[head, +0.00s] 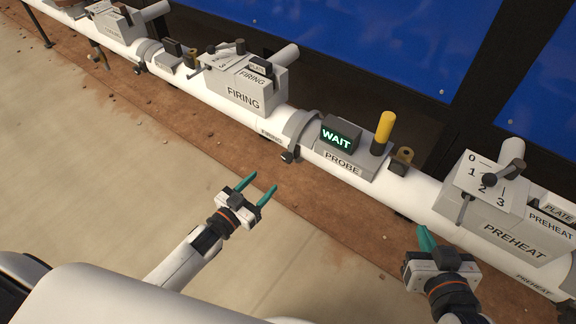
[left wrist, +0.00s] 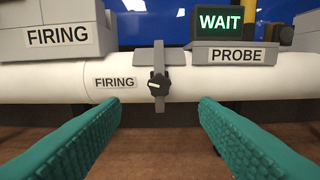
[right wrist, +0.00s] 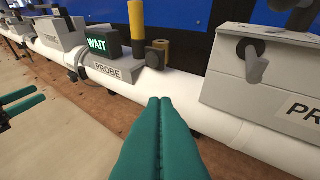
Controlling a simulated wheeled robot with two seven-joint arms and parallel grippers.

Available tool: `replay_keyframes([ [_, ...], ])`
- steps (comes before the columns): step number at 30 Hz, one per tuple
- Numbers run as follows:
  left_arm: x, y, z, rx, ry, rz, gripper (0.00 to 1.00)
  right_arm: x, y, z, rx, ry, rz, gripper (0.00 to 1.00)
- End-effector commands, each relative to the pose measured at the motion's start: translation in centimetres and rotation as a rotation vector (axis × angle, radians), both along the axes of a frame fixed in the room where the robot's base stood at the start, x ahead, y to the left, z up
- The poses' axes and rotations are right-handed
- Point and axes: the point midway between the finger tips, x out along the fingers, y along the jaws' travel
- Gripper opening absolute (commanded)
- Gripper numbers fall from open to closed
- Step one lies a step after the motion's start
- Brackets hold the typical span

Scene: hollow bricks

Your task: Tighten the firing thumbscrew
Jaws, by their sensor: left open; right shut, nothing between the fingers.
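The firing thumbscrew (left wrist: 159,84) is a small dark knob on a grey clamp band (left wrist: 159,60) around the white pipe, just right of the small FIRING label. In the head view the thumbscrew (head: 290,156) sits at the band's lower front. My left gripper (head: 263,184) is open and empty, short of the pipe. In the left wrist view its teal fingers (left wrist: 160,112) are spread to either side below the thumbscrew, apart from it. My right gripper (head: 424,238) is shut and empty in front of the pipe, between the probe and preheat units; its fingers (right wrist: 160,100) meet in the right wrist view.
The PROBE unit (head: 340,161) with a lit WAIT display (head: 337,136) and yellow-topped post (head: 384,128) stands right of the band. The FIRING box (head: 243,95) is left, the PREHEAT box (head: 510,237) far right. The brown strip before the pipe is clear apart from crumbs.

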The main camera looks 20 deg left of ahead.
Motion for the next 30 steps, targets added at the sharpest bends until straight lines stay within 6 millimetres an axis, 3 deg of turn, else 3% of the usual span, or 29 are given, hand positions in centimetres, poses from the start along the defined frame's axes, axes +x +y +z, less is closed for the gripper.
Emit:
replay_keyframes([
  [9, 6.0, -2.2, -0.2, 0.000, -0.001, 0.001, 0.55, 1.9, 1.4, 4.9, 0.084, -0.342, 0.022, 0.00],
  [15, 8.7, -3.2, -0.2, 0.001, 0.001, 0.001, 0.55, 2.0, 1.9, 7.9, 0.133, -0.530, 0.033, 0.00],
  [21, 10.0, -3.6, -0.1, 0.001, 0.003, 0.002, 0.55, 1.8, 2.0, 9.4, 0.157, -0.619, 0.038, 0.00],
  [30, 10.1, -3.6, -0.1, 0.001, 0.004, 0.002, 0.55, 1.8, 2.0, 9.7, 0.160, -0.633, 0.039, 0.00],
])
